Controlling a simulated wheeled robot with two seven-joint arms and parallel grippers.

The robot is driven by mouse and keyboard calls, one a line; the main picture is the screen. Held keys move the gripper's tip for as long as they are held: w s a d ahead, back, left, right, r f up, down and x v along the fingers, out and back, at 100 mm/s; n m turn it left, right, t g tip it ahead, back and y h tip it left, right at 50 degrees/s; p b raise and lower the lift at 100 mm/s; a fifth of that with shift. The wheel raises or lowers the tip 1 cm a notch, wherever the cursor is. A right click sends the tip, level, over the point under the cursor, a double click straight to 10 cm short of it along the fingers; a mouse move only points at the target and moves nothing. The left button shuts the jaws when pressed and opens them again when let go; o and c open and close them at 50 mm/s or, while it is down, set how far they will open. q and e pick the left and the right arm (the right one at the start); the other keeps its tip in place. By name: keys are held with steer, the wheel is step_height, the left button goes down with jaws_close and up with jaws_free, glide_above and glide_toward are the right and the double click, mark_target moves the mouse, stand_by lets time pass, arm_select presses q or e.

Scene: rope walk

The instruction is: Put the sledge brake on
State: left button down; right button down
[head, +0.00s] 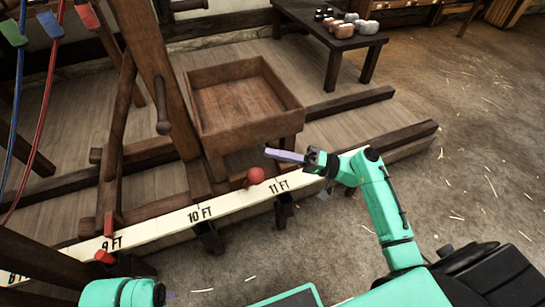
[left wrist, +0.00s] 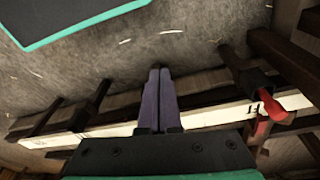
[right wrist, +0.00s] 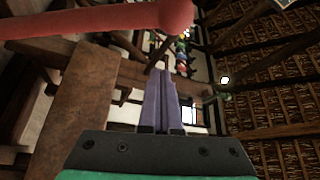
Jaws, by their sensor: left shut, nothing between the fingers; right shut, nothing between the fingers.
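The sledge, a dark wooden frame with an open, empty box (head: 242,105), sits on the rails behind the white measuring board. A red ball knob (head: 255,176), apparently the brake handle, stands low in front of the box near the 11 FT mark. In the right wrist view a red rod with a rounded end (right wrist: 110,20) crosses the top left. My right gripper (head: 285,156) is shut and empty, just right of and above the knob, apart from it. My left gripper (left wrist: 160,85) is shut and empty in front of the board; the head view shows it only partly at the bottom left.
The white measuring board (head: 235,206) runs along the front rail. A red pointer (head: 104,257) sits by the 9 FT mark and shows in the left wrist view (left wrist: 268,122). Ropes hang at the left. A dark table (head: 335,35) stands behind; the floor at right is clear.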

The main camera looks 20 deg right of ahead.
arm_select(q)
steer(key=shift+s+a+r, duration=0.25)
steer(key=shift+a+r, duration=0.1)
steer(key=shift+r, duration=0.3)
arm_select(e)
steer(key=r+v, duration=0.1)
steer(key=v, duration=0.5)
steer(key=shift+s+d, duration=0.3)
steer(key=shift+s, duration=0.1)
arm_select(q)
steer(key=shift+w+d+f, duration=0.1)
arm_select(e)
steer(key=shift+f, duration=0.15)
